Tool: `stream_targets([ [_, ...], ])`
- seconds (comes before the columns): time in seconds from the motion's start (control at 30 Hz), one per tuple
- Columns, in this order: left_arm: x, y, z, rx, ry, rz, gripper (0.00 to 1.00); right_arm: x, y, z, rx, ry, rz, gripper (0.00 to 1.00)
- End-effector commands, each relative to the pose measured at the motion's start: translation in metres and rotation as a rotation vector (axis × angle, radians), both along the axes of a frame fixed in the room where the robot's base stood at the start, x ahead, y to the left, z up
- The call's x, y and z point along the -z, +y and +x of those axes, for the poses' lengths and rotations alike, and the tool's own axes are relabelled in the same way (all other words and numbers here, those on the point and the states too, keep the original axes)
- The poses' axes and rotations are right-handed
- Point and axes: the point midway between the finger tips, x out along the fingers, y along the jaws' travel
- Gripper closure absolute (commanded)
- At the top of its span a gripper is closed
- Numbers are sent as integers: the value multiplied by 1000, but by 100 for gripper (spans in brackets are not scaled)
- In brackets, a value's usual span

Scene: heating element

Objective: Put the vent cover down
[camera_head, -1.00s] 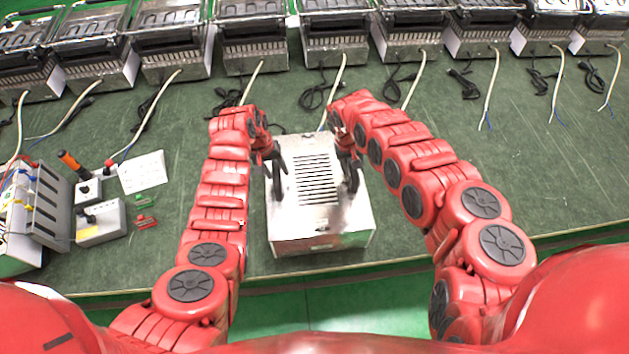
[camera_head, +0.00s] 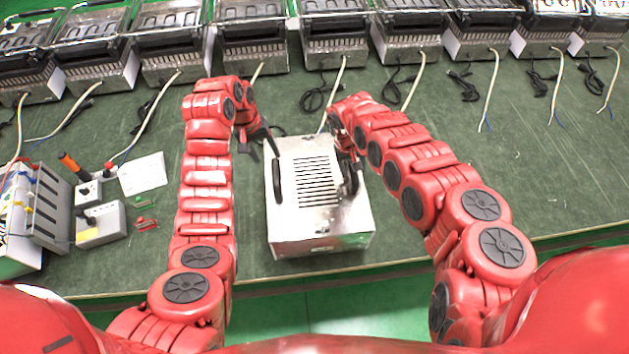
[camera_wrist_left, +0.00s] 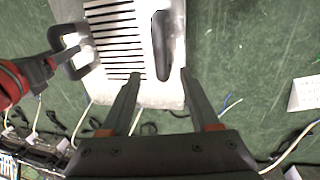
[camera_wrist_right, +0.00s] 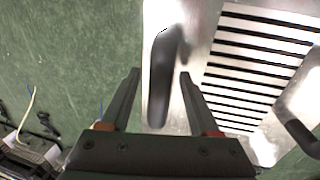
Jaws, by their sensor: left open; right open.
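The vent cover (camera_head: 318,226) is a silver metal box with a slotted top and two black handles. It sits on the green table in front of me. It shows in the left wrist view (camera_wrist_left: 117,50) and the right wrist view (camera_wrist_right: 255,70). My right gripper (camera_head: 350,157) is open at the right handle (camera_head: 350,181). In the right wrist view its open fingers (camera_wrist_right: 160,75) stand on either side of that handle (camera_wrist_right: 163,75).
A row of similar heater units (camera_head: 252,45) with cables stands along the back. At the left are a grey electrical box (camera_head: 45,205), a small switch box (camera_head: 100,224) and a white paper (camera_head: 142,173). The table right of the cover is clear.

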Motion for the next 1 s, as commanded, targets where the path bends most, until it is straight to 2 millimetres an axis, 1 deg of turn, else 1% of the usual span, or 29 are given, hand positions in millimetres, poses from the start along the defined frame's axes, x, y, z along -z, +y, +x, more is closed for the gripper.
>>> stream_targets([
  [0.03, -6, 2, 1, -2, -3, 2, 38, 0, 0, 0, 0, 0, 0, 38],
  [0.13, -12, 3, 0, -1, -1, 1, 38, 0, 0, 0, 0, 0, 0, 38],
  [0.27, -16, 3, -1, -1, 1, 0, 38, -4, 0, 1, 0, -2, 0, 38],
  [0.37, -16, 3, -1, -1, 2, 0, 38, -13, 3, 2, -3, -2, 1, 38],
  [0.47, -16, 3, -1, -1, 2, 0, 38, -26, 4, 1, -1, 0, -1, 38],
  [0.8, -16, 3, -1, -1, 2, 0, 38, -89, 16, 0, -1, -3, -4, 38],
  [0.9, -16, 3, -1, -1, 2, 0, 38, -103, 19, 0, -1, -3, -4, 38],
  [1.0, -16, 3, -1, -1, 2, 0, 38, -112, 21, -1, 0, -2, -2, 38],
])
